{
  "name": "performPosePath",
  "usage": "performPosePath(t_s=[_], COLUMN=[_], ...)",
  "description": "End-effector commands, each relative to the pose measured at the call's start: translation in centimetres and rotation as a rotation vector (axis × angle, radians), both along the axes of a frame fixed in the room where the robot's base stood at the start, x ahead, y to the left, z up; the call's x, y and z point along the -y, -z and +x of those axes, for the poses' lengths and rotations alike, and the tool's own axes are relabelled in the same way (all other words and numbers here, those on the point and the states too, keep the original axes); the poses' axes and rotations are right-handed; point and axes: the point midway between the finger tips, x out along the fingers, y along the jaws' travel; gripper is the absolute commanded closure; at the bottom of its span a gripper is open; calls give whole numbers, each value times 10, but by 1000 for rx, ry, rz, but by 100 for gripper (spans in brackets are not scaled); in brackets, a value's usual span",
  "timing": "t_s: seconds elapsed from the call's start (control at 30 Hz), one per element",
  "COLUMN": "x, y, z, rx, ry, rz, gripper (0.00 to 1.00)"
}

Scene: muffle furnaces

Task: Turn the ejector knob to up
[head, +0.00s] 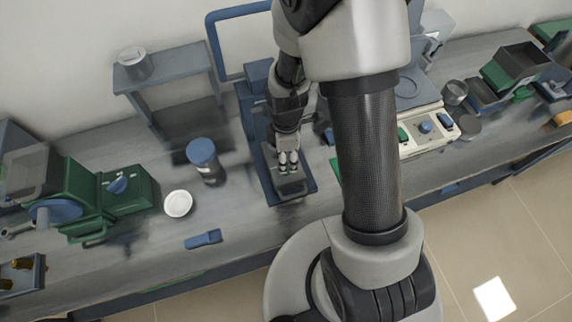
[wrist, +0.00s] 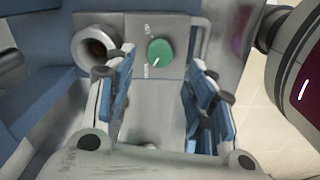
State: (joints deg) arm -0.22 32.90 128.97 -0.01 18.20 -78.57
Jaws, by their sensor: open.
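The ejector knob (wrist: 160,51) is a round green knob on a grey panel (wrist: 183,30) of a blue machine. Its pale pointer mark is at its lower edge, slightly left, towards the lower of two small labels; I cannot read the labels. My gripper (wrist: 160,90) is open, with a blue-padded finger to the lower left and another to the lower right of the knob, and nothing between them. In the head view my gripper (head: 288,162) hangs over the blue machine (head: 270,178); the knob is not clearly visible there.
A round metal-rimmed opening (wrist: 95,47) is left of the knob. On the bench, a blue-lidded jar (head: 203,155), a white dish (head: 178,203) and a green machine (head: 125,190) stand left. A white device (head: 425,128) stands right.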

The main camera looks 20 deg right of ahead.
Motion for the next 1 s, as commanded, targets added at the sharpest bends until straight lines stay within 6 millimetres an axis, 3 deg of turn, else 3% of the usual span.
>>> performPosePath(t_s=[0.1, 0.3, 0.7, 1.0], x=[0, 0, 0, 0], y=[26, 49, 55, 55], z=[0, 0, 1, 1], rx=[-2, 0, 2, 1], ry=[0, 0, 1, 1], rz=[0, 0, 0, 0], gripper=[50, 50, 50, 70])
